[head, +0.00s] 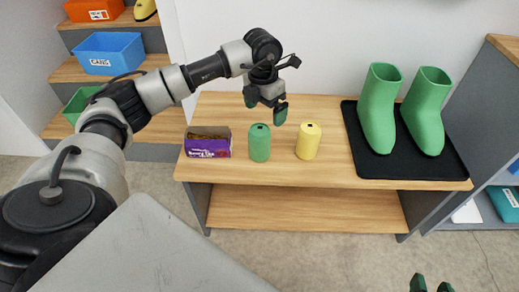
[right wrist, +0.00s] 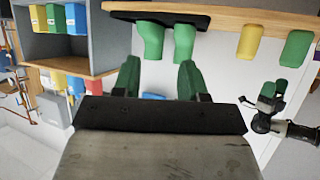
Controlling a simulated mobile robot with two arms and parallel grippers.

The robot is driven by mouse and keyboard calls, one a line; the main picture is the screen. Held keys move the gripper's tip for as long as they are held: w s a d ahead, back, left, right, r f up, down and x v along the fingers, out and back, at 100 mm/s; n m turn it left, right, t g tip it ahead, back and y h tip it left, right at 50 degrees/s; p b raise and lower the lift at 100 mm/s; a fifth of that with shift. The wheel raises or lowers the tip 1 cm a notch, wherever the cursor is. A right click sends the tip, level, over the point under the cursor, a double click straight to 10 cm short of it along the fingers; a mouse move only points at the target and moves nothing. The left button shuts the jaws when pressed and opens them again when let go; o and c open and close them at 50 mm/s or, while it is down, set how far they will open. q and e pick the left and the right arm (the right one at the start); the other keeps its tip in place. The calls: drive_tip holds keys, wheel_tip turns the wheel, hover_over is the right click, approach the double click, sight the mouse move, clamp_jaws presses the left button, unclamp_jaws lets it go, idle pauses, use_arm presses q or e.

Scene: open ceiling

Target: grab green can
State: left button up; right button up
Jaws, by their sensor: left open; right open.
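The green can (head: 260,143) stands upright on the wooden bench top, between a purple box and a yellow can. It also shows at the upper right of the right wrist view (right wrist: 296,48), where the scene is upside down. My left gripper (head: 265,105) is open and empty above and slightly behind the green can, apart from it. It also shows in the right wrist view (right wrist: 268,103). My right gripper (head: 431,286) is open and empty at the bottom edge of the head view, far from the can. Its two green fingers (right wrist: 159,80) show in the right wrist view.
The yellow can (head: 308,141) stands just right of the green can, the purple box (head: 208,142) just left. Green boots (head: 378,108) stand on a black tray (head: 446,172) at the right. Stepped shelves with a blue bin (head: 108,53) are at the left. The lower shelf (head: 305,208) is empty.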

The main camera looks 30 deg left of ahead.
sight(261, 129)
use_arm(q)
drive_tip(key=shift+a+y, duration=0.4)
drive_tip(key=shift+a, duration=0.35)
wheel_tip(261, 129, down, 4)
drive_tip(key=shift+r+b, duration=0.1)
drive_tip(key=shift+b, duration=0.5)
drive_tip(key=shift+f, duration=0.35)
drive_tip(key=shift+s+f+b, duration=0.1)
drive_tip(key=shift+f+b, duration=0.2)
drive_tip(key=shift+f, duration=0.4)
drive_tip(key=f, duration=0.1)
drive_tip(key=f+b, duration=0.1)
drive_tip(key=f, duration=0.1)
drive_tip(key=shift+s+d+f, duration=0.15)
drive_tip(key=shift+d+f, duration=0.1)
drive_tip(key=shift+f, duration=0.4)
drive_tip(key=c, duration=1)
use_arm(e)
wheel_tip(261, 129, up, 10)
drive_tip(key=w+a+t+y, duration=0.2)
drive_tip(key=t, duration=0.6)
drive_tip(key=shift+a+t+y, duration=0.15)
drive_tip(key=shift+t+y, duration=0.25)
use_arm(q)
drive_tip(key=shift+r, duration=0.1)
